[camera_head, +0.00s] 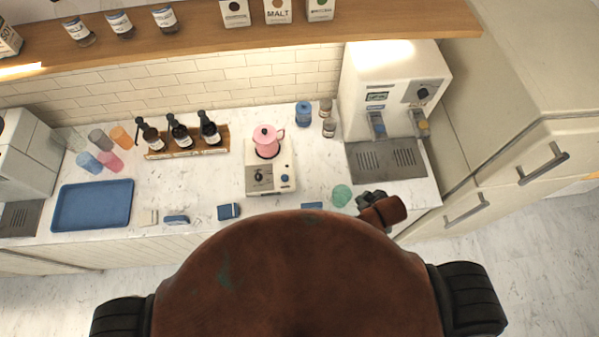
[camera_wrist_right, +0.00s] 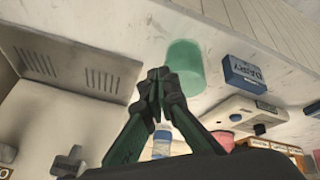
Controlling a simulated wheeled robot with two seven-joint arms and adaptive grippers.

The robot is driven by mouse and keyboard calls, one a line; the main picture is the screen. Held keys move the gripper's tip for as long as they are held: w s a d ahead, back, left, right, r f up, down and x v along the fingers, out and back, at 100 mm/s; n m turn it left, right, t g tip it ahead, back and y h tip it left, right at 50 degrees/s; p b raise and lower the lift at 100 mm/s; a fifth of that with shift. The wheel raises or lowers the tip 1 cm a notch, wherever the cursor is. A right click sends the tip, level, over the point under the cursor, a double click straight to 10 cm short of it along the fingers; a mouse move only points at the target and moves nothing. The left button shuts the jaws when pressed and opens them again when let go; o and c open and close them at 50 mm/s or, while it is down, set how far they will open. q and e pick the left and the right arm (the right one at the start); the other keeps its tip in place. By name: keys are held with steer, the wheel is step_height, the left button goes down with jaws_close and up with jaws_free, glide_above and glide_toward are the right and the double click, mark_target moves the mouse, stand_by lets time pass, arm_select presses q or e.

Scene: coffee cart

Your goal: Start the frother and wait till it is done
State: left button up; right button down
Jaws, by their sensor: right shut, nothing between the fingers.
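The frother (camera_head: 270,172) is a white box on the counter with a dark knob (camera_head: 259,176) and a small blue button (camera_head: 285,178) on its front. A pink pitcher (camera_head: 267,142) with a lid stands on it. In the head view my right gripper (camera_head: 372,198) is right of the green cup (camera_head: 342,195), away from the frother. My left gripper is not in view.
A coffee machine (camera_head: 395,90) with a drip tray (camera_head: 387,160) stands at the right. A bottle rack (camera_head: 187,143), colored cups and a blue tray (camera_head: 93,205) are at the left. Blue boxes lie along the front edge.

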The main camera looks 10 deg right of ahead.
steer(key=w+a+r+n+y+p, duration=0.1)
steer(key=w+a+r+n, duration=0.25)
steer(key=a+r, duration=0.2)
steer(key=n+t+y, duration=0.2)
steer(key=n+y, duration=0.2)
steer(key=n, duration=2)
glide_above(286, 178)
steer(key=shift+s+f+m, duration=0.1)
steer(key=shift+f+m, duration=0.15)
steer(key=shift+f, duration=0.2)
steer(key=shift+f, duration=0.1)
step_height(286, 178, down, 7)
steer(key=b, duration=0.8)
steer(key=shift+f+b, duration=0.35)
steer(key=shift+f, duration=0.4)
